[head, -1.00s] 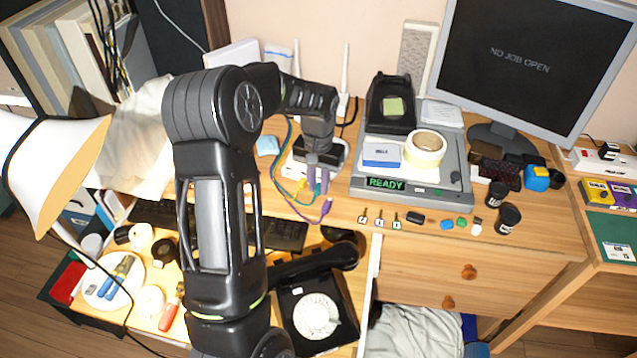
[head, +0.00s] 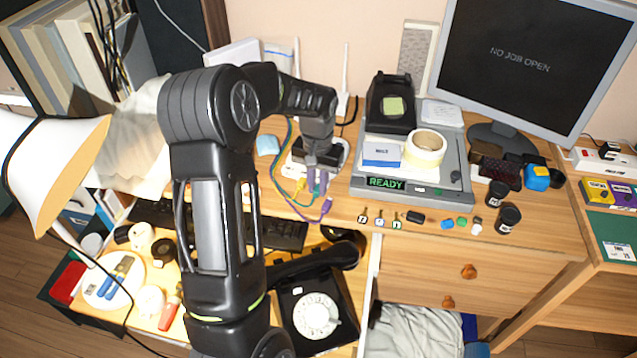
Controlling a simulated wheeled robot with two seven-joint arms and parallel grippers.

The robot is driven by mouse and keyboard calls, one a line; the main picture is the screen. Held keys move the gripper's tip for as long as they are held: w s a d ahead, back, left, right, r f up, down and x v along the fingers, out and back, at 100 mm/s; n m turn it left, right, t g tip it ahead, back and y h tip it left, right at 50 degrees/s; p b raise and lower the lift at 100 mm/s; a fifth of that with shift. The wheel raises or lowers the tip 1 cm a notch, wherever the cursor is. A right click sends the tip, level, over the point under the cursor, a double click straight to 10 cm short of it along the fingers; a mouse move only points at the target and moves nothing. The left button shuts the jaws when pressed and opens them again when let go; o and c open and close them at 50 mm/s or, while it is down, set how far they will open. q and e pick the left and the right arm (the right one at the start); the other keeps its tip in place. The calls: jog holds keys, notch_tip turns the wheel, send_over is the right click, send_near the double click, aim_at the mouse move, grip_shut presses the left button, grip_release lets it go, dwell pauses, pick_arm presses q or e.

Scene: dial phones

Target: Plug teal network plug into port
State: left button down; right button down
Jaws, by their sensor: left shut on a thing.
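My left gripper (head: 317,184) points down at the front of the white router (head: 299,160) on the desk. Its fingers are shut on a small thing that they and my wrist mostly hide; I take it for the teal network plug. A teal cable (head: 288,130) curves down on the left of the router. A yellow plug (head: 299,186) sits just left of the fingers, and a purple cable (head: 326,207) with its plug end lies just below them. The port is hidden behind my gripper, so I cannot tell whether the plug is in it. My right gripper is out of view.
A grey scale-like device (head: 450,192) reading READY, with a tape roll (head: 425,148) on it, stands right of the gripper. A black dial phone (head: 300,311) is below. A lamp (head: 50,165) is at left. Small keys and caps line the desk's front.

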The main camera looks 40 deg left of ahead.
pick_arm(q)
jog(key=shift+s+d, duration=0.25)
jog(key=shift+s, duration=0.6)
jog(key=shift+r+p, duration=1.35)
jog(key=shift+r, duration=0.7)
jog(key=shift+m, duration=0.4)
jog(key=w+d, duration=0.1)
jog(key=d, duration=0.2)
jog(key=w+d+r, duration=0.1)
jog(key=w+d, duration=0.1)
jog(key=d, duration=0.2)
jog(key=w+d, duration=0.1)
jog(key=d, duration=0.2)
jog(key=shift+w+d+r, duration=0.15)
jog(key=shift+r, duration=0.15)
jog(key=w+d+r+m, duration=0.2)
jog(key=d, duration=1)
jog(key=shift+w+d+r+m, duration=0.15)
jog(key=shift+w+r+m, duration=0.1)
jog(key=shift+m, duration=0.15)
